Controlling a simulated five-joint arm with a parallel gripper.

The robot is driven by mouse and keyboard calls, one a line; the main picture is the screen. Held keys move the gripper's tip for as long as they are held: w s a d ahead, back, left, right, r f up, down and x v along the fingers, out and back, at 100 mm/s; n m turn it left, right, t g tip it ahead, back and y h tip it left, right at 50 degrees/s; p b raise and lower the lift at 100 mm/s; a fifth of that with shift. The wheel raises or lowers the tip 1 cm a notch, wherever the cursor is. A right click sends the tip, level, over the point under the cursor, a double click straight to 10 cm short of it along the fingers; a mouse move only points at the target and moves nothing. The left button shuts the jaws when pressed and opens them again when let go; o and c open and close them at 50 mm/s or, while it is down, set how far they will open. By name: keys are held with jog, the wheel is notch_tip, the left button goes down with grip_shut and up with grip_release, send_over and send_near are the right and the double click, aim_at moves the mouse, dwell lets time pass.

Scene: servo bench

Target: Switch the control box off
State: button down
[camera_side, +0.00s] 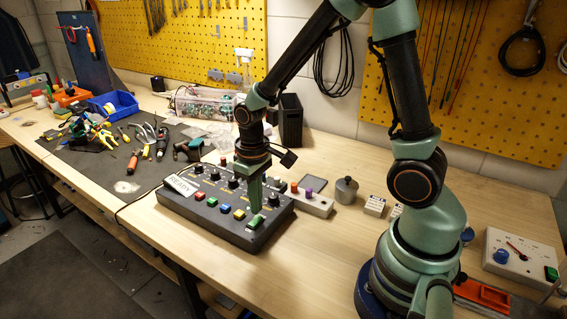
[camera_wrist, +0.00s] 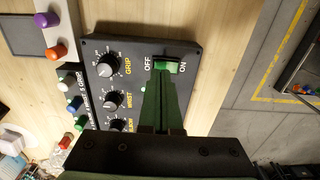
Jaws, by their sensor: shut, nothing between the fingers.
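The control box (camera_side: 205,213) is dark, with knobs, coloured buttons and a lit READY display (camera_side: 181,185). It lies on the bench in the side view; part of its top panel (camera_wrist: 142,48) shows in the wrist view. A green rocker switch (camera_side: 256,222) sits at its right end. In the wrist view the switch (camera_wrist: 174,65) lies between the OFF and ON labels; which side is pressed I cannot tell. My gripper (camera_side: 254,208) points down, shut and empty, with its fingertips (camera_wrist: 163,80) right by the switch. Whether they touch it is unclear.
A grey strip with coloured knobs (camera_side: 316,205) lies just behind the box. A grey weight (camera_side: 345,190) stands farther right. A white box with a blue knob (camera_side: 518,255) is at the far right. Tools lie on a dark mat (camera_side: 75,160) at left. Bare bench lies right of the box.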

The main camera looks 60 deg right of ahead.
jog(key=shift+f, duration=0.95)
dwell(0.6)
jog(key=shift+r, duration=3.5)
notch_tip(320, 180, up, 12)
jog(key=r+t, duration=0.1)
jog(key=t, duration=0.5)
send_over(257, 217)
jog(key=s, duration=0.6)
jog(key=shift+w+a+f, duration=0.1)
jog(key=shift+a+f, duration=0.15)
jog(key=shift+a, duration=0.1)
